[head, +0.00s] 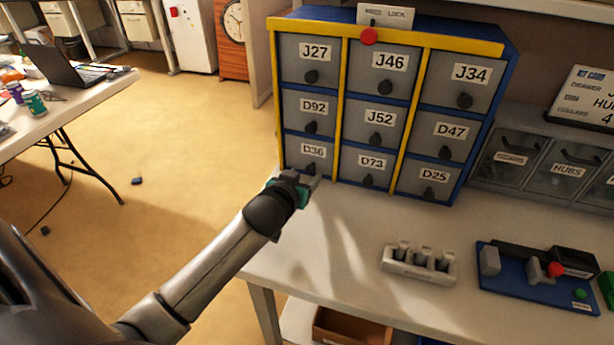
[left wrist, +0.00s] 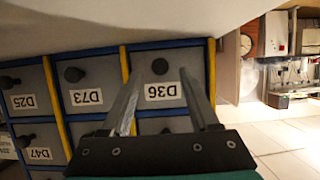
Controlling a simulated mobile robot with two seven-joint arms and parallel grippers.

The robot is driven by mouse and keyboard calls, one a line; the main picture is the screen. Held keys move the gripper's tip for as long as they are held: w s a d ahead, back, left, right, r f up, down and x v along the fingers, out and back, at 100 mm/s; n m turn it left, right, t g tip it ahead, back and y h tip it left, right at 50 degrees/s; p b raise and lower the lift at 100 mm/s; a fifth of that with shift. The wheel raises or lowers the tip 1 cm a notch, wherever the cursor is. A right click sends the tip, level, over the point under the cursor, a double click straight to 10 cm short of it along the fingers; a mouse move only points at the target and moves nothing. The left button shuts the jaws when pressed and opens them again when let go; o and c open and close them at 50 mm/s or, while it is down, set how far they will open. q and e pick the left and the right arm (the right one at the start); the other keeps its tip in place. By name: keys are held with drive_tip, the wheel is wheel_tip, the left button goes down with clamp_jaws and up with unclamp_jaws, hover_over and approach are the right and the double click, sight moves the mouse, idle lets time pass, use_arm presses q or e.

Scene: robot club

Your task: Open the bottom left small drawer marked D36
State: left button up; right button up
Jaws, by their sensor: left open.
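The drawer marked D36 (head: 313,151) is at the bottom left of a blue cabinet with yellow strips. Its front is grey and looks shut, level with the other drawers. My left gripper (head: 303,181) is in front of it, low over the table edge, and partly hides its lower part. The left wrist view is upside down; there the D36 label (left wrist: 161,91) and dark round knob (left wrist: 160,66) show between the two fingers of my left gripper (left wrist: 158,75). The fingers are open and apart, with the knob visible between them; contact is not visible. My right gripper is not in view.
Neighbouring drawers D73 (head: 372,163) and D92 (head: 313,107) have similar dark knobs. A grey holder (head: 419,263) and a blue board (head: 537,277) lie on the white table (head: 340,235), right of my arm.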

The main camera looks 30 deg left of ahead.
sight(312, 156)
use_arm(q)
drive_tip(key=shift+x, duration=1.45)
drive_tip(key=shift+c, duration=0.3)
clamp_jaws()
